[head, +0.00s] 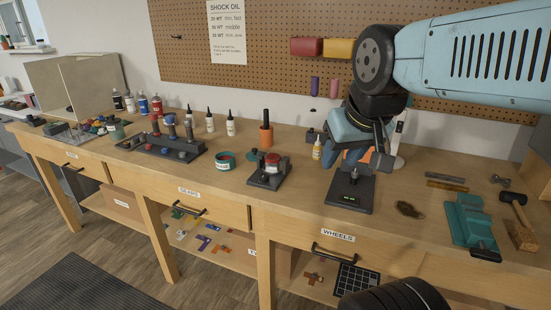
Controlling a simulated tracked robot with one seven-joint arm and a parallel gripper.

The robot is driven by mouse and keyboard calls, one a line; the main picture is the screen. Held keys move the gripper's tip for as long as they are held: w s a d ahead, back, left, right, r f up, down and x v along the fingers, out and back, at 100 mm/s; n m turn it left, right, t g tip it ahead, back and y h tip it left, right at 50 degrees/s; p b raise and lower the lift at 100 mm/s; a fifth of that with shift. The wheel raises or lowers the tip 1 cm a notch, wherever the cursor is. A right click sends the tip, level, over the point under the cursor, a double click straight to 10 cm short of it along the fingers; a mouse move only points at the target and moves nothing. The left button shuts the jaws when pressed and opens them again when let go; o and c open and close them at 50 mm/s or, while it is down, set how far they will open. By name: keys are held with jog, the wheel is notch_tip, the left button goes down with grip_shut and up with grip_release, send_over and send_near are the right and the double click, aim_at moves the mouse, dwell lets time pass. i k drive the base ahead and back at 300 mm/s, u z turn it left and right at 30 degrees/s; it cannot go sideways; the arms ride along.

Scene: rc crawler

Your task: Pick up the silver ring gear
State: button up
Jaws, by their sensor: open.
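My gripper (358,158) hangs from the light blue arm at the right of the head view, over the back part of a dark box with a small green display (349,197). It is open, and I see nothing held in it. A small dark upright part (354,176) stands on the box just below the gripper. I cannot make out the silver ring gear for certain; it may be too small to tell or hidden by the gripper.
Left of the gripper is a black stand with a red-topped round part (270,168), then a green tin (224,161) and a black gear rack (172,147). A yellow-labelled bottle (317,149) stands close by.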

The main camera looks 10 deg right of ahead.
aim_at(271, 157)
jog(key=u, duration=0.9)
jog(key=i, duration=0.1)
jog(key=z, duration=2.95)
jog(key=k, duration=1.25)
jog(key=u, duration=1.45)
jog(key=i, duration=1)
